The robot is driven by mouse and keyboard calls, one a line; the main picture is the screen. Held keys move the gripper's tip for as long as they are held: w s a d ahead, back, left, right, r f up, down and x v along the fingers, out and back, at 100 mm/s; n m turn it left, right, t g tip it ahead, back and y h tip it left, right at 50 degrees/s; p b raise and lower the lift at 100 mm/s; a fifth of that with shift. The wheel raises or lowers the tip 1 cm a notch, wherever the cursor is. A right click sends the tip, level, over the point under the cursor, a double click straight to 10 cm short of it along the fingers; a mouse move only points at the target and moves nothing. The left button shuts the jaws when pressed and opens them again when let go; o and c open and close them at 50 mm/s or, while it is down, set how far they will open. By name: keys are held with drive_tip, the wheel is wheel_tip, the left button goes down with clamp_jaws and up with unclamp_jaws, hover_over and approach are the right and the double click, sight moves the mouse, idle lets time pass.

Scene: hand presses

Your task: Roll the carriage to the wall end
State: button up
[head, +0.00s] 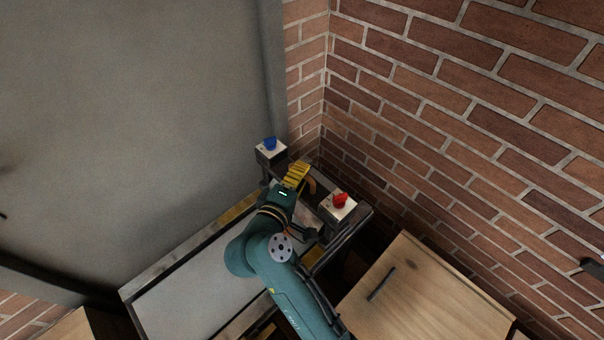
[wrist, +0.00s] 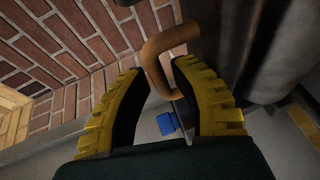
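The carriage looks like the grey flat bed (head: 190,290) at the lower left in the head view; which part rolls is unclear. My gripper (head: 297,172), with yellow ribbed fingers, is over its far right end, near the wall corner. A bent tan handle (head: 311,186) is just right of the fingers. In the wrist view the handle (wrist: 158,52) crosses between the tips of my gripper (wrist: 158,68). The fingers stand apart with the handle in the gap. Whether they press on it cannot be told. My arm hides part of the bed.
A box with a blue knob (head: 269,146) stands left of my gripper, and one with a red knob (head: 340,200) stands right. Brick walls (head: 450,110) rise close behind. A grey panel (head: 130,130) fills the left. A wooden cabinet (head: 430,300) stands at the lower right.

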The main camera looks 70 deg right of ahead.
drive_tip(key=shift+d, duration=0.55)
clamp_jaws()
drive_tip(key=shift+s+d+f+b, duration=0.2)
drive_tip(key=shift+s+d+b, duration=0.1)
drive_tip(key=shift+b, duration=0.1)
drive_tip(key=shift+d+r, duration=0.15)
drive_tip(key=shift+d, duration=0.1)
unclamp_jaws()
drive_tip(key=shift+a, duration=0.1)
